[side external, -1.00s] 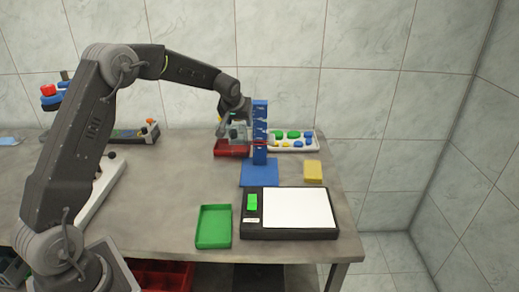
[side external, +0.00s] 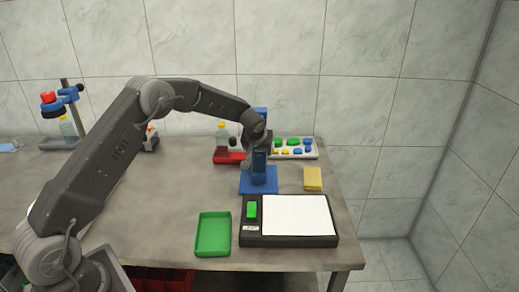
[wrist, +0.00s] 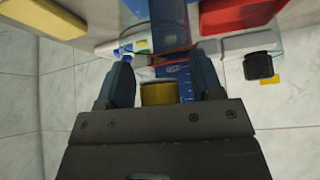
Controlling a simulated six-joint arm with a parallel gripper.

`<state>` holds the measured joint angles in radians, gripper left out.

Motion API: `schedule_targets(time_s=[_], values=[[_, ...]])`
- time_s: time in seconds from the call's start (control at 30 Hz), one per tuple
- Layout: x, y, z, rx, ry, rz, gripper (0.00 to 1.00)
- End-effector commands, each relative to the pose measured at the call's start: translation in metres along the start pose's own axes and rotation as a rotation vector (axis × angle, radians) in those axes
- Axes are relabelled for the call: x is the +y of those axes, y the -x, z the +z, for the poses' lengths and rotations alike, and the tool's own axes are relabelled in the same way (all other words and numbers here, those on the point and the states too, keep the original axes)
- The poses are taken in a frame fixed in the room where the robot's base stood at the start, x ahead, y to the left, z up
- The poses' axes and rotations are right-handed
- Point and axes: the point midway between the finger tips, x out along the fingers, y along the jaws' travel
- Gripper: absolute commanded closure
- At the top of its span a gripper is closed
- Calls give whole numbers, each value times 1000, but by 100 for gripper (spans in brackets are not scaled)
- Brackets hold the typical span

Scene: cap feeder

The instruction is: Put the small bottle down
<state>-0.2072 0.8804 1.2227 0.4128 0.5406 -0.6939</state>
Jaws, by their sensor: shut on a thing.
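My gripper (wrist: 165,88) is shut on a small bottle, whose yellow cap (wrist: 158,94) shows between the fingers in the wrist view. The bottle's body is mostly hidden below the cap. In the side view my wrist stands in front of the blue feeder tower (side external: 260,114), hiding the fingers and the held bottle. The tower's blue base plate (side external: 261,186) lies below. I cannot tell whether the bottle touches it.
A red tray (side external: 229,158) holds a clear bottle (side external: 221,134); a black-capped bottle (wrist: 258,66) shows nearby. A white tray of caps (side external: 308,154), yellow block (side external: 313,178), green tray (side external: 213,233) and scale-like device (side external: 297,215) stand around.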

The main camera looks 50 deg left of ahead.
Motion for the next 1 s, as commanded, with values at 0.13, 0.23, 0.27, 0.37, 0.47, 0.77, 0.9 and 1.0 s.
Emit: schedule_targets(time_s=[0.13,0.23,0.27,0.37,0.47,0.77,0.9,1.0], values=[[0,-1,0,2,0,1,88],[0,-2,1,1,0,0,35],[0,-2,1,0,0,0,32],[0,-2,1,0,0,0,23],[0,-2,1,0,0,0,14],[0,2,-1,1,0,0,14],[0,20,-2,3,0,1,14],[0,41,-2,3,0,2,14]])
